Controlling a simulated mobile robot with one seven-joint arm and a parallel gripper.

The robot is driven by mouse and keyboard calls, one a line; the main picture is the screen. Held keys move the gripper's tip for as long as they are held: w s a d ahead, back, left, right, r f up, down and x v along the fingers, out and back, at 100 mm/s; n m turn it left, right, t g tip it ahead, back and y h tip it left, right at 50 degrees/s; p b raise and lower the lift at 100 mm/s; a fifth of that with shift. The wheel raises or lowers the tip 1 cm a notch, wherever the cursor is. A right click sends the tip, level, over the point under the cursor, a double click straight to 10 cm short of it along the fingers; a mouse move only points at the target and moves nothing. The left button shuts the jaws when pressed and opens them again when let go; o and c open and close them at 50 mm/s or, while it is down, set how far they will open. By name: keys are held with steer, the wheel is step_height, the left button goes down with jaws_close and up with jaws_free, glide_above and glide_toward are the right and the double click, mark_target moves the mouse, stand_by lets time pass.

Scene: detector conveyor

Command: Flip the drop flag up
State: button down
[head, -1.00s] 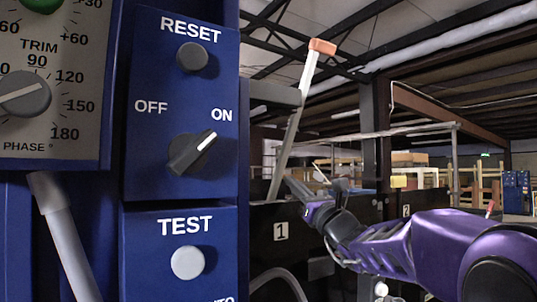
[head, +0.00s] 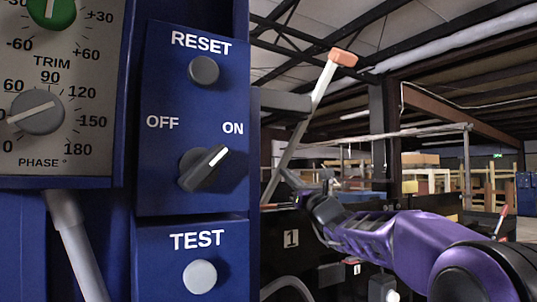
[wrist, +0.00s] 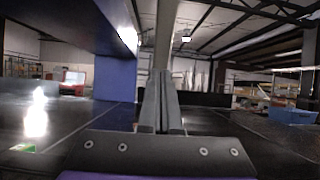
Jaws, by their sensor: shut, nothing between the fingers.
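The drop flag appears to be the pale bar with an orange tip (head: 342,57) in the head view. It stands up from behind the black panel, leaning right. My gripper (head: 288,180) is by the bar's lower part, its closed fingers pointing left. I cannot tell from the head view whether they touch it. In the wrist view my gripper's fingers (wrist: 161,76) are together with nothing between them. A pale upright bar (wrist: 166,35), likely the flag, rises directly beyond and above the fingertips.
A blue control box with RESET button (head: 203,70), OFF/ON knob (head: 203,168) and TEST button (head: 200,277) fills the left. A black panel with number plate 1 (head: 291,238) lies below my gripper. In the wrist view, a blue wall (wrist: 115,82) stands close on the left.

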steer(key=p+x, duration=0.4)
steer(key=x, duration=0.6)
steer(key=shift+w+a+r, duration=0.1)
steer(key=shift+w+r, duration=0.05)
steer(key=shift+w+a+r+p, duration=0.2)
steer(key=shift+w+a+p, duration=0.2)
steer(key=shift+w, duration=0.15)
steer(key=shift+r, duration=0.15)
